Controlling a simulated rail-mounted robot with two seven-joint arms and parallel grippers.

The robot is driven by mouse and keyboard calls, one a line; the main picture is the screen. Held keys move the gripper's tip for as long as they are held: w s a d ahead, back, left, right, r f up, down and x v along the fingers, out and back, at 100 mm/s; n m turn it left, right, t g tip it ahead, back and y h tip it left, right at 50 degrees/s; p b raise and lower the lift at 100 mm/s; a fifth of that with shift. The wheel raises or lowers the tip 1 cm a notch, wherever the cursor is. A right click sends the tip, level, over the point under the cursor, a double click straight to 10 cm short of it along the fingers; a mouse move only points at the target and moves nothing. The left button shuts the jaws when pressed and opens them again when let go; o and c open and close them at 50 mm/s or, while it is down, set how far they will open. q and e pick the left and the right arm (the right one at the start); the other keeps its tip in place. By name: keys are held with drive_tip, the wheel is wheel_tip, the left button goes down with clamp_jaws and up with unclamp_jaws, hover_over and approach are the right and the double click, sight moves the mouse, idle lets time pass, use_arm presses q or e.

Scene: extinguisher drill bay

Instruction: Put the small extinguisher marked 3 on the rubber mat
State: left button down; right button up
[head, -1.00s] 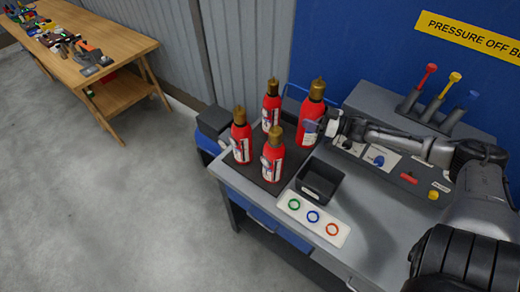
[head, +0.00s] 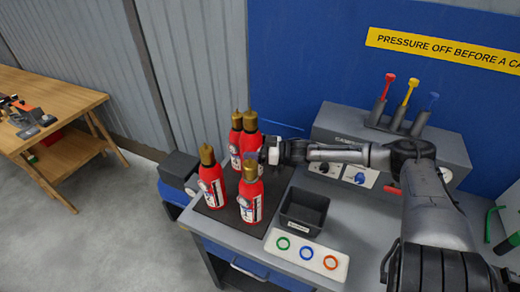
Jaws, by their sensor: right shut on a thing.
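My right gripper (head: 264,155) is shut on a red extinguisher (head: 251,137) with a brass-coloured top, held upright. Its lower part is hidden behind the front extinguisher and my gripper, so I cannot tell whether it touches anything below. The dark rubber mat (head: 213,213) lies on the left part of the grey bench. Three other red extinguishers stand on it: one at the back (head: 235,138), one at the left (head: 211,181) and one in front (head: 249,199). The numbers are too small to read. My left gripper is out of view.
A dark open bin (head: 304,213) stands right of the mat, with a white panel of three coloured rings (head: 307,253) before it. A grey console (head: 345,128) with coloured levers stands behind. A dark box (head: 180,168) is at the left. The crowded extinguishers leave little free mat.

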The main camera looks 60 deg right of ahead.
drive_tip(key=w+a+f+b, duration=0.3)
drive_tip(key=w+a+f, duration=0.1)
drive_tip(key=f, duration=0.3)
drive_tip(key=shift+w+a, duration=0.2)
drive_tip(key=shift+w, duration=0.2)
idle(0.5)
drive_tip(key=shift+f, duration=0.2)
drive_tip(key=o, duration=1.5)
drive_tip(key=shift+f, duration=0.3)
drive_tip(key=shift+o, duration=1.1)
drive_tip(key=shift+d, duration=0.1)
drive_tip(key=shift+r, duration=0.15)
